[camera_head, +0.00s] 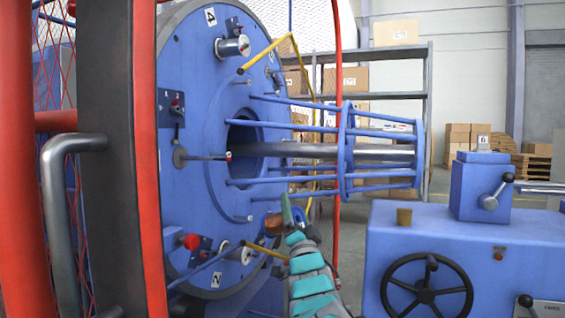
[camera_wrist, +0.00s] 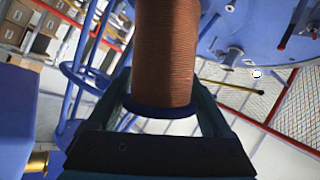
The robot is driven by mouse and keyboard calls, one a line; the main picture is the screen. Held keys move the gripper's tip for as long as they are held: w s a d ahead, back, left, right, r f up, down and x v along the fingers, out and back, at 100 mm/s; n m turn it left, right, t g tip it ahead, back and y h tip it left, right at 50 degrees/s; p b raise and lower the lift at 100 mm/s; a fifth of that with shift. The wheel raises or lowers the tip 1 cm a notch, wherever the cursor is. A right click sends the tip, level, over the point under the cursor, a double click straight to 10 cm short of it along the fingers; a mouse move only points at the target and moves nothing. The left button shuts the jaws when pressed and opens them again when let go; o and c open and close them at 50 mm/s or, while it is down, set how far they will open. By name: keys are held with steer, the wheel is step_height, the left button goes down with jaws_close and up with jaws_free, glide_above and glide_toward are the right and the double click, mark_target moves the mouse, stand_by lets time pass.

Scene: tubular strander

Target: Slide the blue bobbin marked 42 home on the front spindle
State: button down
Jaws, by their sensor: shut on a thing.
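My gripper (camera_head: 287,222) is at the end of my teal and grey arm, in front of the lower right of the big blue disc (camera_head: 190,120). In the wrist view my gripper (camera_wrist: 165,95) is shut on a bobbin wound with copper wire (camera_wrist: 167,45), which has a blue flange (camera_wrist: 160,107). The bobbin shows only as a small copper patch (camera_head: 273,223) in the head view. No number is readable on it. Short metal spindles stand on the disc, one near the label 4 (camera_head: 233,46) and one near the label 2 (camera_head: 243,252). I cannot tell which is the front spindle.
A blue rod cage (camera_head: 346,150) around a steel shaft (camera_head: 385,153) sticks out above my gripper. Yellow bars (camera_head: 268,52) reach from the disc. A red and black guard frame (camera_head: 146,160) stands at left, a blue machine with a handwheel (camera_head: 426,287) at right.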

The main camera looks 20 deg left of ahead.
mark_target(210, 158)
steer(key=s+a+r+m+t+y, duration=0.1)
steer(key=s+r+m, duration=0.1)
steer(key=r, duration=0.5)
steer(key=s+r+m+t+b, duration=0.1)
steer(key=s+r, duration=0.1)
steer(key=r, duration=0.6)
steer(key=shift+s+a+m+y, duration=0.4)
steer(key=shift+s+f+b, duration=0.1)
steer(key=shift+f+b, duration=0.1)
steer(key=shift+b, duration=0.65)
steer(key=shift+a+r+b, duration=0.15)
steer(key=shift+a+b, duration=0.2)
steer(key=shift+a, duration=1.3)
steer(key=shift+b, duration=1.3)
steer(key=shift+a, duration=0.1)
steer(key=shift+w+a+p, duration=0.25)
steer(key=shift+a+p, duration=1.2)
steer(key=shift+a, duration=1.2)
steer(key=shift+w+a+p, duration=0.3)
steer(key=shift+a+p, duration=1.2)
steer(key=shift+a, duration=1.15)
steer(key=shift+w+a+p, duration=0.25)
steer(key=shift+a+p, duration=1.2)
steer(key=shift+a, duration=1.2)
